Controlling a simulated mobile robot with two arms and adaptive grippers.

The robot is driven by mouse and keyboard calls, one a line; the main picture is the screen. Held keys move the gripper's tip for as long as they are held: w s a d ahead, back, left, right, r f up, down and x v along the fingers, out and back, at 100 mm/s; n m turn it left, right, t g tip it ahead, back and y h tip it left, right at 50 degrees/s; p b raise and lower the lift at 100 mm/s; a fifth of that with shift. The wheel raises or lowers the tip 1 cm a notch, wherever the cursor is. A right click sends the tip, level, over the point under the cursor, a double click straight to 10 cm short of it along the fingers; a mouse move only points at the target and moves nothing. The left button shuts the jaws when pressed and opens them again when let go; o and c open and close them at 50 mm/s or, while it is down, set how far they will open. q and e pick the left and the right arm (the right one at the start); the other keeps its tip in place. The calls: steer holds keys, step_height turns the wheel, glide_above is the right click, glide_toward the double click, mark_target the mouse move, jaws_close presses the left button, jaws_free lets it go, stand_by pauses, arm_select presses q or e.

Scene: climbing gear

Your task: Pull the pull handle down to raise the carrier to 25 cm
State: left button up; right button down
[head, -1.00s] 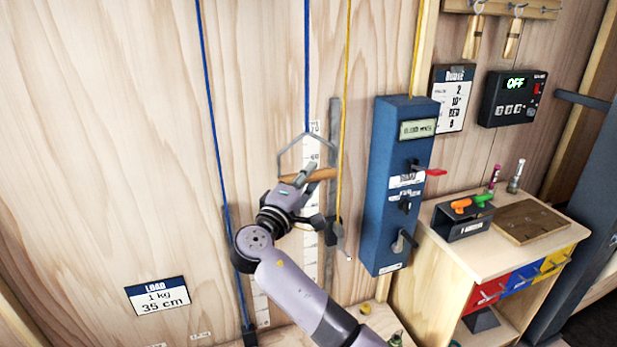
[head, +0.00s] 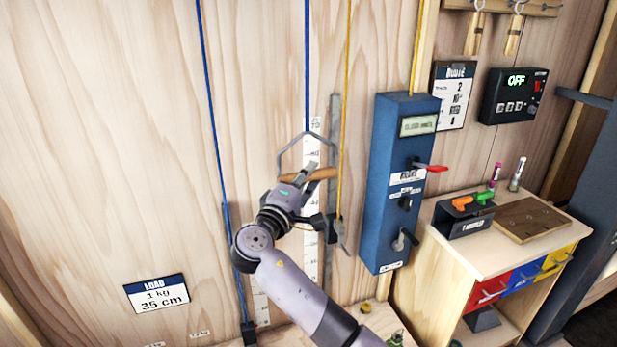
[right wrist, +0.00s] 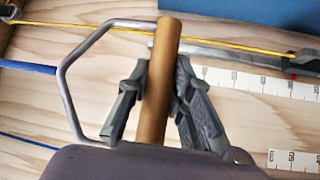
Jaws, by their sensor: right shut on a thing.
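The pull handle (head: 323,174) is a wooden bar in a grey metal bracket, hanging from a blue rope in front of a white scale. My right gripper (head: 304,178) is shut on the bar. In the right wrist view its fingers (right wrist: 160,78) sit on both sides of the wooden bar (right wrist: 167,38), with the bracket to the left. A dark block (head: 249,333) at the foot of the left blue rope seems to be the carrier, low beside another scale (head: 261,308). Its exact height cannot be read. My left gripper is not in view.
A yellow rope (head: 346,110) and a grey rail (head: 335,150) run close right of the handle. A blue box (head: 383,190) with levers stands further right, beside a small cabinet (head: 450,265).

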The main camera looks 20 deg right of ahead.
step_height(320, 180, down, 24)
steer(key=b, duration=1.8)
steer(key=shift+f+b, duration=0.2)
steer(key=shift+b, duration=0.2)
steer(key=c, duration=1.8)
jaws_free()
steer(key=o, duration=0.4)
steer(key=shift+r, duration=0.3)
steer(key=v, duration=0.7)
steer(key=shift+s+a, duration=0.2)
